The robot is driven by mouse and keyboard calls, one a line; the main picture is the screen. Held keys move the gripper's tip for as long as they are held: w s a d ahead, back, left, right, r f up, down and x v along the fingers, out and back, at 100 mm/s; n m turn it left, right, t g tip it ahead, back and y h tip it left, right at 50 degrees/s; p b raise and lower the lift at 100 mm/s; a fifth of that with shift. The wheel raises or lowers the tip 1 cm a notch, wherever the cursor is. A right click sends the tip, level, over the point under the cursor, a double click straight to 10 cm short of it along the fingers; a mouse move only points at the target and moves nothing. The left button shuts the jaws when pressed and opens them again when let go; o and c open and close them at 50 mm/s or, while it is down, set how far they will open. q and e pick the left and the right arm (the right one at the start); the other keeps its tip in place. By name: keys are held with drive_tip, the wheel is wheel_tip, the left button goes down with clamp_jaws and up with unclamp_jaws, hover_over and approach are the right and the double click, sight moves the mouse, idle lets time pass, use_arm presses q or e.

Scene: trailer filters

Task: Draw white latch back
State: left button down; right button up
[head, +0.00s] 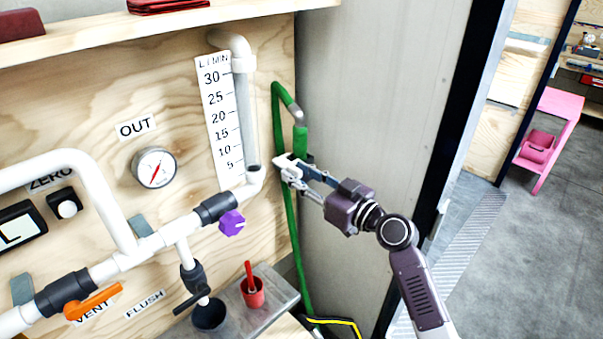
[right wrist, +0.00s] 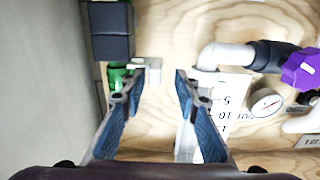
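The white latch (right wrist: 148,70) is a small pale piece beside the green pipe (right wrist: 117,76) and below a dark grey block (right wrist: 111,32) in the right wrist view. In the head view it cannot be told apart from my pale fingertips. My right gripper (head: 288,168) is at the green pipe (head: 290,205) near the panel's right edge. In the right wrist view my right gripper (right wrist: 154,94) is open, with its two blue-padded fingers spread and nothing visibly held between them. The latch shows just beyond the gap between the fingertips. My left gripper is not in view.
The wooden panel carries white pipes (head: 97,195), a purple knob (head: 231,223), an orange handle (head: 95,301) and a gauge (head: 154,167). A red cup (head: 252,293) stands on a grey shelf below. A grey wall (head: 375,90) is close on the right.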

drive_tip(key=shift+s+d, duration=0.1)
drive_tip(key=shift+d, duration=0.25)
drive_tip(key=v, duration=1.1)
drive_tip(key=shift+s, duration=0.2)
drive_tip(key=shift+r, duration=0.1)
